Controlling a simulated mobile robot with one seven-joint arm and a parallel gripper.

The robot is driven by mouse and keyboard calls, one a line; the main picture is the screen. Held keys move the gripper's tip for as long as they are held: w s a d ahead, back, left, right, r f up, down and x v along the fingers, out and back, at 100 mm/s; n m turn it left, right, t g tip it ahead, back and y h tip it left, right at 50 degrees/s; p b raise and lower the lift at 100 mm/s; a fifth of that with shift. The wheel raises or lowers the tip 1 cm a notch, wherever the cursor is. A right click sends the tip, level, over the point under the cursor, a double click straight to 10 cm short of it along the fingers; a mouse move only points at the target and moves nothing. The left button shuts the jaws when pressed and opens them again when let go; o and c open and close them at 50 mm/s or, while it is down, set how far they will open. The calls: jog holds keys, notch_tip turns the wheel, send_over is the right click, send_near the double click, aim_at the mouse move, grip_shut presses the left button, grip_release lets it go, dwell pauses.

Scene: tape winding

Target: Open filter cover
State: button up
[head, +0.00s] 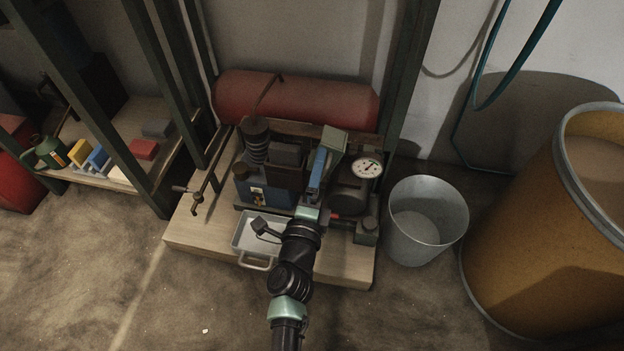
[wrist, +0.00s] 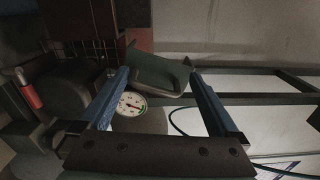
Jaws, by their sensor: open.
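The machine (head: 290,165) stands on a low wooden base. A grey-green, box-like part that looks like the filter cover (head: 333,139) stands at its top, left of the round pressure gauge (head: 367,168). In the wrist view the cover (wrist: 158,82) shows as a dark green, shallow, tilted shape with the gauge (wrist: 130,104) beside it. My gripper (head: 321,152) reaches over the machine with its blue fingers at the cover. In the wrist view my gripper (wrist: 161,73) is open, with the cover between or just beyond the fingertips. I cannot tell whether they touch.
A metal tray (head: 256,236) sits on the base's front edge, by my arm. A metal bucket (head: 427,220) and a large drum (head: 545,220) stand on the right. A red tank (head: 300,98) lies behind the machine. Green posts (head: 408,75) flank it.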

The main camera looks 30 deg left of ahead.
aim_at(336, 164)
jog(key=p+v, duration=0.1)
jog(key=v, duration=1.1)
jog(key=shift+s+p, duration=0.25)
jog(key=shift+p, duration=0.05)
jog(key=shift+d, duration=0.1)
